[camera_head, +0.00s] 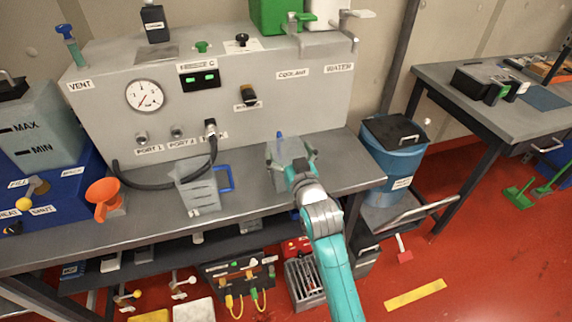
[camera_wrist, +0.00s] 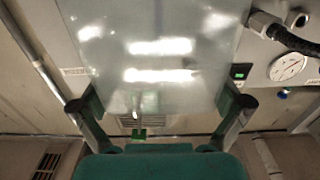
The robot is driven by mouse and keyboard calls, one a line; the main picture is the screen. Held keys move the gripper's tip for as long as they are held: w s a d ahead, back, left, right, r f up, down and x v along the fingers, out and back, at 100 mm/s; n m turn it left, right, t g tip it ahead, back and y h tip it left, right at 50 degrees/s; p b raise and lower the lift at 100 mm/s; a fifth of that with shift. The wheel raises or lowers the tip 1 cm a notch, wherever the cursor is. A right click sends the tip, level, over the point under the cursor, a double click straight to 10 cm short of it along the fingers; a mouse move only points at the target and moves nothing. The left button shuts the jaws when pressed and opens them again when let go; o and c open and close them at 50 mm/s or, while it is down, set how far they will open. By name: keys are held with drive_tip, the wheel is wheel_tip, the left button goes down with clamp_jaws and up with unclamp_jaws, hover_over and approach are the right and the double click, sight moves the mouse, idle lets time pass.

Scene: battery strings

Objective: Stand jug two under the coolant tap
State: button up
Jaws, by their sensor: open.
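A grey translucent jug (camera_head: 279,152) stands on the bench below the "COOLANT" label (camera_head: 292,73), and its blue handle end shows at the back. My gripper (camera_head: 291,163) is at its front, open, with a finger on each side. In the wrist view the jug's pale wall (camera_wrist: 150,50) fills the space between my gripper's fingers (camera_wrist: 160,105); I cannot tell whether the pads touch it. A second translucent jug (camera_head: 199,190) with a blue handle stands to the left. A tap (camera_head: 301,18) sits above the panel by the green tank.
A grey panel with a gauge (camera_head: 145,96) backs the bench (camera_head: 250,203). A black hose (camera_head: 150,183) curves behind the left jug. A blue bin (camera_head: 394,150) stands right of the bench. Bare bench lies between the jugs.

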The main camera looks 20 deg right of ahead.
drive_tip(key=shift+w, duration=0.35)
drive_tip(key=c, duration=1.4)
drive_tip(key=shift+r, duration=0.1)
